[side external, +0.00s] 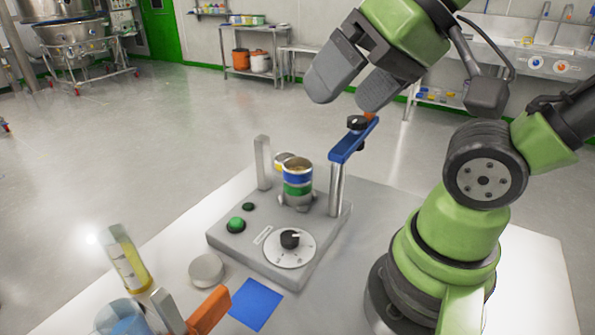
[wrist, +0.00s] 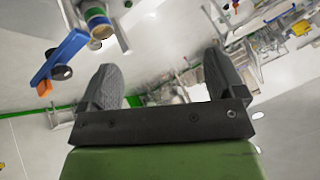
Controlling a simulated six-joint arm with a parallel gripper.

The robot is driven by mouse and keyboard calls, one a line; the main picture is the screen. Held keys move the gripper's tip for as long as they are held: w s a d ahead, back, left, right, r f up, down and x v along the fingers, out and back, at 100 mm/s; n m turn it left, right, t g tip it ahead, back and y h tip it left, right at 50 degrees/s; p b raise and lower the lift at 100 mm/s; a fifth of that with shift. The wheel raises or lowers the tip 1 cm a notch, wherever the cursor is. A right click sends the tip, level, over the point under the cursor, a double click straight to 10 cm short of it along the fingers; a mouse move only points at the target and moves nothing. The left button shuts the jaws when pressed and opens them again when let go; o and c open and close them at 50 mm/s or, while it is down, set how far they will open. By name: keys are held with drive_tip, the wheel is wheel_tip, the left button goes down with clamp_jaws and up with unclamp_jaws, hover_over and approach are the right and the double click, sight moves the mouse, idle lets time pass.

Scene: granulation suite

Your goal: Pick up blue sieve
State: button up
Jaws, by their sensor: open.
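The blue sieve (side external: 298,178) is the blue-banded ring near the top of a short stack on the grey shaker (side external: 228,238), above a green-banded ring (side external: 298,190). Its top looks open. The stack also shows at the upper left of the wrist view, with its blue band (wrist: 101,32) facing the camera. My gripper (side external: 345,96) is open and empty, high above the shaker and apart from the stack. In the wrist view, both fingers of my gripper (wrist: 163,80) are spread with nothing between them.
A blue clamp bar (side external: 352,141) with a black knob sits on the shaker's right post, swung clear of the stack top. A short post (side external: 263,163) stands on its left. A round metal lid (side external: 206,269), blue mat (side external: 256,304) and yellow-filled cylinder (side external: 128,258) are in front.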

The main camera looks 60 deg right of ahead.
drive_tip(key=m+g+h, duration=0.2)
drive_tip(key=m+g, duration=0.3)
drive_tip(key=g, duration=0.2)
approach(298, 166)
drive_tip(key=shift+s+a+f, duration=0.3)
drive_tip(key=shift+a+f, duration=0.2)
drive_tip(key=shift+a, duration=0.05)
drive_tip(key=shift+s+a+f, duration=0.25)
drive_tip(key=shift+a+f, duration=0.3)
drive_tip(key=shift+m, duration=0.3)
wheel_tip(298, 166, down, 6)
drive_tip(key=shift+s+a, duration=0.15)
drive_tip(key=c, duration=1.1)
drive_tip(key=shift+o, duration=0.2)
